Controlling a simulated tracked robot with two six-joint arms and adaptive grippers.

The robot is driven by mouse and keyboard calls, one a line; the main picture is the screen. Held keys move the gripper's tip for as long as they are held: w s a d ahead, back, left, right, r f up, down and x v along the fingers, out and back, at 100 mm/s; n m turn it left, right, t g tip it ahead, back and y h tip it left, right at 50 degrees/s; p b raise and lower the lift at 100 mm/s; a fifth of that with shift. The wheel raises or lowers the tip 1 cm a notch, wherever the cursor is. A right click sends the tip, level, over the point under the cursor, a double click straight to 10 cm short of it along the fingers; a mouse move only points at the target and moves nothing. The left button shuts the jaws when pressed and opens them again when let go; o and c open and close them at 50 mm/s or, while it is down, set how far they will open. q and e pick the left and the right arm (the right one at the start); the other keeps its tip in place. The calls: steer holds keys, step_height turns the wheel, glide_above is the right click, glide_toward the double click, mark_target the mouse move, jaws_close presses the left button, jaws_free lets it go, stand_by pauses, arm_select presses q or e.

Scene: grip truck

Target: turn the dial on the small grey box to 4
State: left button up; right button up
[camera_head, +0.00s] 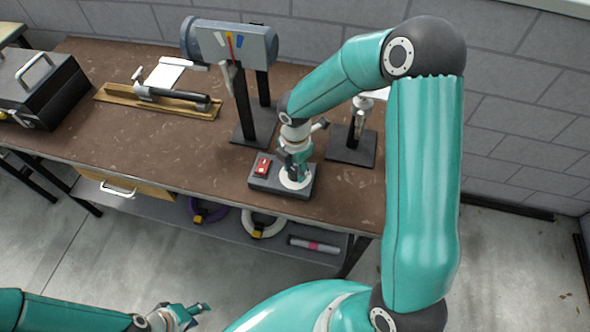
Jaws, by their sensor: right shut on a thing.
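The small grey box (278,190) sits near the front edge of the brown bench. A red switch (262,166) is on the left of its top, and a round white dial plate (295,181) is on the right. My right gripper (294,170) points down over the plate and is shut on the dial knob, which it mostly hides. I cannot read the dial's numbers or its setting. My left gripper (190,316) is low at the bottom of the view, in front of the bench and far from the box. Its fingers look spread apart and empty.
Behind the box stand a grey cylinder on a stand (230,45) and a smaller stand (352,146). A wooden tray (110,95) with a tool and a black toolbox (45,95) are at left. The brown bench top (150,140) is clear left of the box.

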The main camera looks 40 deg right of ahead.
steer(key=m+b, duration=0.2)
steer(key=m, duration=0.1)
steer(key=shift+f+b, duration=0.15)
steer(key=shift+b, duration=0.15)
steer(key=m+b, duration=0.3)
steer(key=m, duration=0.2)
steer(key=shift+w, duration=0.1)
steer(key=m+b, duration=0.2)
steer(key=m, duration=0.1)
steer(key=shift+m, duration=0.3)
steer(key=m+b, duration=0.2)
steer(key=m, duration=0.1)
steer(key=shift+m, duration=0.3)
steer(key=m+b, duration=0.2)
steer(key=m, duration=0.3)
steer(key=shift+b, duration=0.35)
steer(key=shift+r+m+b, duration=0.15)
steer(key=shift+m+b, duration=0.2)
steer(key=shift+m, duration=0.9)
steer(key=shift+r+m+b, duration=0.1)
steer(key=shift+m+b, duration=0.25)
steer(key=shift+m, duration=0.9)
steer(key=o, duration=1.1)
